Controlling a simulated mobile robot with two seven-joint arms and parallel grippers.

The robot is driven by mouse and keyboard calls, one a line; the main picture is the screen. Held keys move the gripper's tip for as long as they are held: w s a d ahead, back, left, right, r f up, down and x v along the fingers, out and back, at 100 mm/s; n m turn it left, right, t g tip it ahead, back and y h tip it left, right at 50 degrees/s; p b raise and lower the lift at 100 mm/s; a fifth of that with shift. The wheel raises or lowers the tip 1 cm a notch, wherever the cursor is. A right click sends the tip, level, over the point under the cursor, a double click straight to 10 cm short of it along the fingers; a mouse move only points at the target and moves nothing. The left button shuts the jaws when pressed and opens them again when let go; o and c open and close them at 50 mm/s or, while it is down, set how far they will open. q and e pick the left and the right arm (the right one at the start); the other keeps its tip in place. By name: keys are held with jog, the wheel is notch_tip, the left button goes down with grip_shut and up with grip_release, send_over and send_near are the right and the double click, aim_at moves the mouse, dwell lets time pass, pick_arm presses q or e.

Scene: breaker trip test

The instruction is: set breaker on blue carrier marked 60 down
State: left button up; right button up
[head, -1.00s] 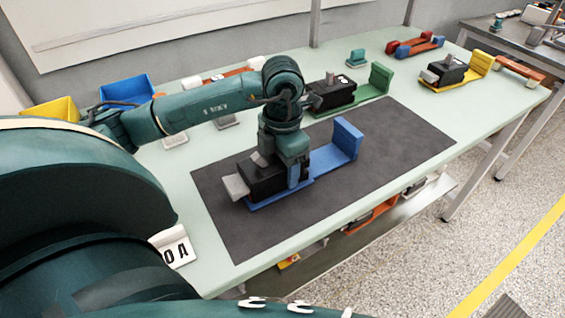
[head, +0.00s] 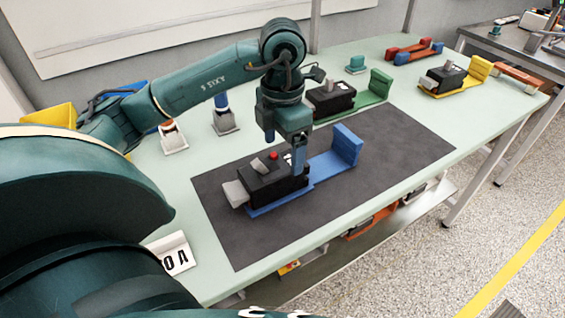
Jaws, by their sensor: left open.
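The blue carrier (head: 345,143) lies on the dark mat, its upright end block at the right. A black breaker (head: 268,188) sits on the carrier's left part, with a grey lever, a red button and a grey block at its left end. No marking 60 is legible on the carrier. My left gripper (head: 285,147) is open and empty, pointing down at the breaker's far right side. One finger reaches close to the breaker's right end; I cannot tell whether it touches. My right gripper is not in view.
A green carrier (head: 376,90) with a black breaker stands behind the mat (head: 400,140). A yellow carrier (head: 476,74) with another is at the back right. Small grey stands (head: 224,122) are at the left. A white sign (head: 172,255) is at the front left. The mat's right part is clear.

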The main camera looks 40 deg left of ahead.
pick_arm(q)
notch_tip(320, 180, up, 5)
jog(key=shift+r+p, duration=0.15)
jog(key=shift+p, duration=0.3)
jog(key=shift+s, duration=0.1)
